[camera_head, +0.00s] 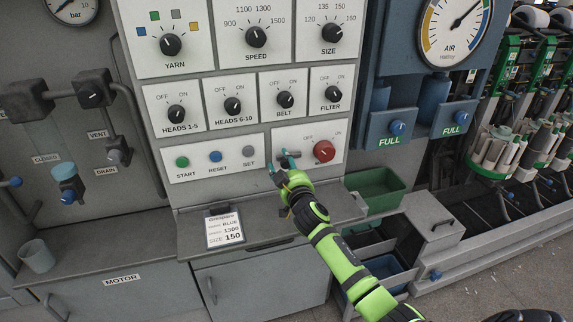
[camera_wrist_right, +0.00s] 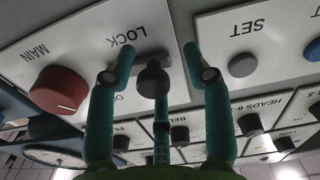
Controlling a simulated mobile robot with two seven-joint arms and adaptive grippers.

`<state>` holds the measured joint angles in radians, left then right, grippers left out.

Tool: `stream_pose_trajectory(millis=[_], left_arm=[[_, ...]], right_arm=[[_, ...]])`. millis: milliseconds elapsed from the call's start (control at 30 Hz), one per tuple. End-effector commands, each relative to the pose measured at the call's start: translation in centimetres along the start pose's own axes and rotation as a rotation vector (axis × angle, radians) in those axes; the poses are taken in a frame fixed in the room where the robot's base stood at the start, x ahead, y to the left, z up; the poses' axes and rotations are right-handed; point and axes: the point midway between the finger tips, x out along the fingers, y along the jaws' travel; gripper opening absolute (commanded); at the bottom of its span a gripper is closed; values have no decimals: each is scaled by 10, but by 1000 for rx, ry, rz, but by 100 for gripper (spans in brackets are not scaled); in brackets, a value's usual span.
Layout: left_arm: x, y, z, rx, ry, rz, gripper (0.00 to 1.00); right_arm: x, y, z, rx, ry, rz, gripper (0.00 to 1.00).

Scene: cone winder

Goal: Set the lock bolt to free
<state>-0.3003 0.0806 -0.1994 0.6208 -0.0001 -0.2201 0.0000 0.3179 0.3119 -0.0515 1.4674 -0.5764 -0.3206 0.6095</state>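The lock bolt shows in the right wrist view as a round black knob (camera_wrist_right: 153,80) on a short grey bar, beside the upside-down label LOCK (camera_wrist_right: 138,33). My right gripper (camera_wrist_right: 158,65) is open, with one teal finger on each side of the knob, apart from it, and a third finger below it in the picture. In the head view my right gripper (camera_head: 284,158) is at the panel left of the red main knob (camera_head: 324,151) and hides the bolt. I cannot tell the bolt's setting.
The red main knob also shows close by in the wrist view (camera_wrist_right: 59,89). The grey SET button (camera_head: 249,153) is left of the gripper. The belt knob (camera_head: 285,99) is above. A grey ledge with a order card (camera_head: 224,229) and a green bin (camera_head: 376,188) lie below.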

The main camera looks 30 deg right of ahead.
Motion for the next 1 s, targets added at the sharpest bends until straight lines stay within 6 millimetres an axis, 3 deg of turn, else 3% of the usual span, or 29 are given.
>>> stream_pose_trajectory(millis=[367,533,800,1000], left_arm=[[0,0,0,0,0,0,40],[0,0,0,0,0,0,40],[0,1,0,0,0,1,40],[0,1,0,0,0,1,40]], right_arm=[[-7,2,1,-1,-1,3,52],[-31,1,1,-2,0,2,52],[-86,0,1,0,-3,1,52],[-112,-1,0,0,-1,1,52]])
